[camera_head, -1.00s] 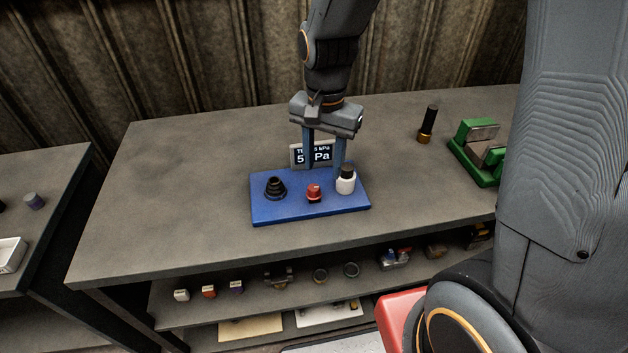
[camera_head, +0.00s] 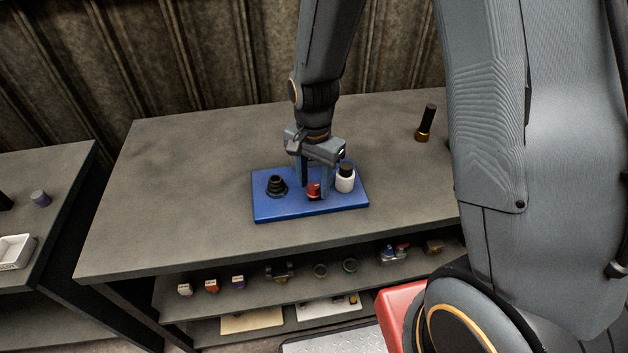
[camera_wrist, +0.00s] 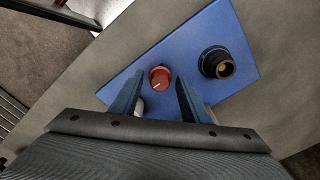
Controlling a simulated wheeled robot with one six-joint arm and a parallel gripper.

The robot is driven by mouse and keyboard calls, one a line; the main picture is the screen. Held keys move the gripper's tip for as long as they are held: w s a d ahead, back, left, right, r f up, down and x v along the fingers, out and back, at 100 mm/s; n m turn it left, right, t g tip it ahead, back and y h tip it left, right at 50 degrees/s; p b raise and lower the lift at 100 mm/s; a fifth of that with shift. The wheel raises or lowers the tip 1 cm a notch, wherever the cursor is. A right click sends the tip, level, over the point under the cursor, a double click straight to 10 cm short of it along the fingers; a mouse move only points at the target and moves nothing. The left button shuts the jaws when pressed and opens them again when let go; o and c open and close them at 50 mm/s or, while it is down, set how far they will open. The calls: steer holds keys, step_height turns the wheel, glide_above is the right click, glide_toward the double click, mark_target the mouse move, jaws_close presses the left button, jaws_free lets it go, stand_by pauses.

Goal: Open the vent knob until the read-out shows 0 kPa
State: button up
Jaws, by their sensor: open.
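The red vent knob (camera_head: 314,189) sits on the blue base plate (camera_head: 290,212), between a black ribbed fitting (camera_head: 277,186) and a white bottle with a black cap (camera_head: 345,179). My gripper (camera_head: 314,192) is open and pointing down, its fingers around the knob's sides in the head view. In the wrist view the red knob (camera_wrist: 160,78) with its white mark shows between and just beyond the fingertips, with gaps on both sides. The black fitting (camera_wrist: 216,63) stands to its right. The read-out is hidden behind my gripper in the head view.
A black and brass cylinder (camera_head: 426,122) stands at the back right of the grey table (camera_head: 190,170). The lower shelf holds several small parts. A white tray (camera_head: 14,250) is on the left table. The table left of the plate is clear.

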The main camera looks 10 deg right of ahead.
steer(key=shift+f, duration=0.1)
steer(key=c, duration=1.1)
steer(key=shift+o, duration=0.2)
steer(key=shift+n, duration=0.4)
steer(key=n+p, duration=0.1)
steer(key=n, duration=0.2)
steer(key=shift+n, duration=0.3)
steer(key=n, duration=0.4)
steer(key=shift+n, duration=0.3)
steer(key=n, duration=0.4)
steer(key=shift+n+p, duration=0.3)
steer(key=shift+p, duration=0.05)
steer(key=n, duration=0.4)
steer(key=shift+w+n, duration=0.1)
steer(key=shift+n, duration=0.2)
